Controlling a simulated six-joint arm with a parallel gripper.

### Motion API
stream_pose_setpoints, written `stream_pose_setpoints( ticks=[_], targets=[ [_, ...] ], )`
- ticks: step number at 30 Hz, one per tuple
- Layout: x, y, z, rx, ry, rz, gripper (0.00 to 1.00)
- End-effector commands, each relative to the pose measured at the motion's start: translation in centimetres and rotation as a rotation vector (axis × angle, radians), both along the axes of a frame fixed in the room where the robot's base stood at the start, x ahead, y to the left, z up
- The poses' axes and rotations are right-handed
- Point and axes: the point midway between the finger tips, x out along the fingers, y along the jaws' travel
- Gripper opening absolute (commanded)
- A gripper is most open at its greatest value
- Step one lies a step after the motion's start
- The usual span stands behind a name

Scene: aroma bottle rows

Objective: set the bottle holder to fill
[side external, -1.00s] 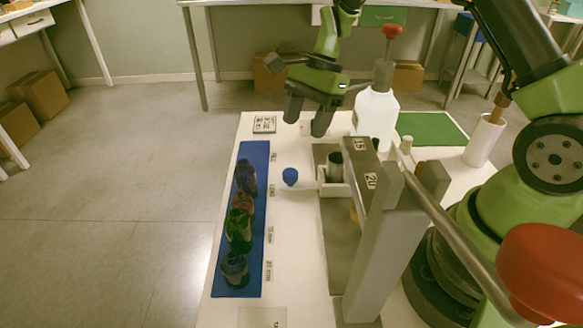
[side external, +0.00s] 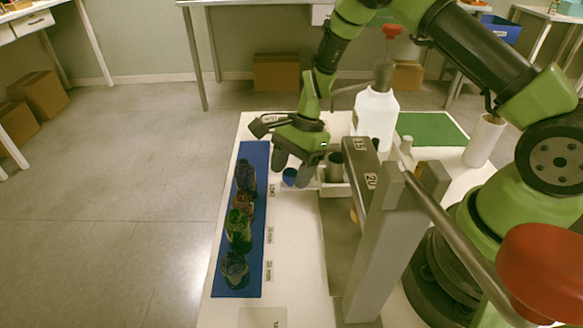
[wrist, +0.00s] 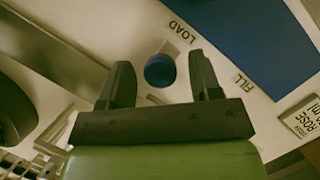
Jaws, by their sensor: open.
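The blue knob (side external: 289,177) stands on the white board at the left end of the white bottle holder (side external: 335,188). In the wrist view the knob (wrist: 160,70) lies between my two fingers, beside the printed word LOAD (wrist: 178,35). The word FILL (wrist: 242,85) is printed farther right. A dark cup (side external: 335,160) stands in the holder. My gripper (side external: 293,168) is open, with its fingers down around the knob. In the wrist view my gripper (wrist: 160,65) shows a gap on both sides of the knob; contact does not show.
A blue mat (side external: 228,275) with a row of dark bottles (side external: 238,230) lies to the left. A grey post (side external: 378,255) and bar stand to the right. A white jug (side external: 375,120) stands behind. A small label card (wrist: 302,118) lies past FILL. The board's front is mostly clear.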

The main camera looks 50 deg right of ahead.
Motion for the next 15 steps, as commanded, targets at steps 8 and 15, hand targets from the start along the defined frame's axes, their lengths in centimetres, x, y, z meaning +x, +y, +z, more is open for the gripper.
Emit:
stream_pose_setpoints(
  ticks=[8,15],
  targets=[
    [0.00,-0.02,0.03,0.000,0.000,0.001,0.12],
    [0.33,-0.32,0.03,0.001,-0.003,0.001,0.00]
  ],
)
